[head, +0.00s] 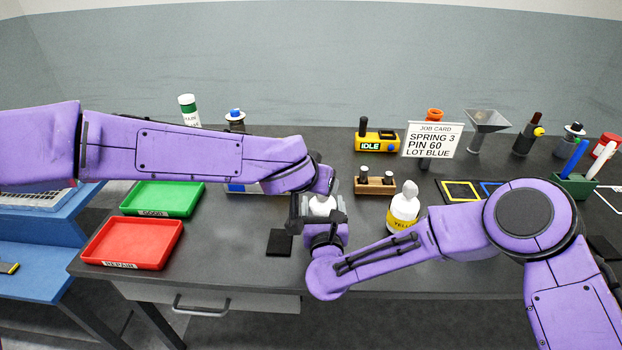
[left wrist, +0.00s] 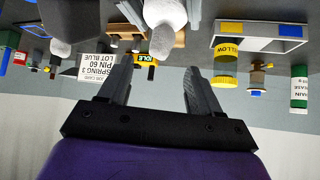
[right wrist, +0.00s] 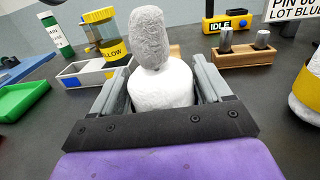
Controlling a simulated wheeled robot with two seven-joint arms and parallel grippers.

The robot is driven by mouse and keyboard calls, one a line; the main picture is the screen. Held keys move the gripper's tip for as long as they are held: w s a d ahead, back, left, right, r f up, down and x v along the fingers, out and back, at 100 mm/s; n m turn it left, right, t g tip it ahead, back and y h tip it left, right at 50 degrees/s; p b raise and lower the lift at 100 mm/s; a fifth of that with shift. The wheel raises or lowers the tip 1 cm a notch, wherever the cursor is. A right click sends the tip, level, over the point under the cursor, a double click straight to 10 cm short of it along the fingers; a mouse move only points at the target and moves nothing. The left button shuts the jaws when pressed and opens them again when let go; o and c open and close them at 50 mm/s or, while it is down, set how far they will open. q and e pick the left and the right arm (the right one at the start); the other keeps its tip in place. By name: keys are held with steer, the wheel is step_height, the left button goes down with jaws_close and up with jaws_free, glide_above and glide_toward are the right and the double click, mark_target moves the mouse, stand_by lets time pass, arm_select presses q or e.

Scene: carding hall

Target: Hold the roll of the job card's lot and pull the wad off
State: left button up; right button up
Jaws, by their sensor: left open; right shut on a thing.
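The job card (head: 432,140) reads SPRING 3, PIN 60, LOT BLUE. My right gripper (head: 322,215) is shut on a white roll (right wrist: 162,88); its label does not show. A grey wad (right wrist: 147,38) stands upright on top of this roll. My left gripper (left wrist: 160,60) is open close to the held roll, and the wad (left wrist: 164,38) appears between its fingers, not gripped. Whether they touch I cannot tell. A yellow-labelled roll (head: 403,222) with its own wad (head: 410,190) stands to the right.
Green (head: 163,198) and red (head: 132,243) trays lie at left. A yellow IDLE device (head: 377,142) and a wooden block with pegs (head: 374,184) stand behind. Yellow (head: 461,191) and blue frames are at right. A dark pad (head: 280,243) lies beside my right gripper.

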arm_select(q)
steer(key=x, duration=0.8)
arm_select(e)
steer(key=shift+f, duration=0.25)
arm_select(q)
steer(key=shift+s, duration=0.1)
jaws_close()
steer(key=shift+r, duration=0.1)
steer(key=shift+r, duration=1.05)
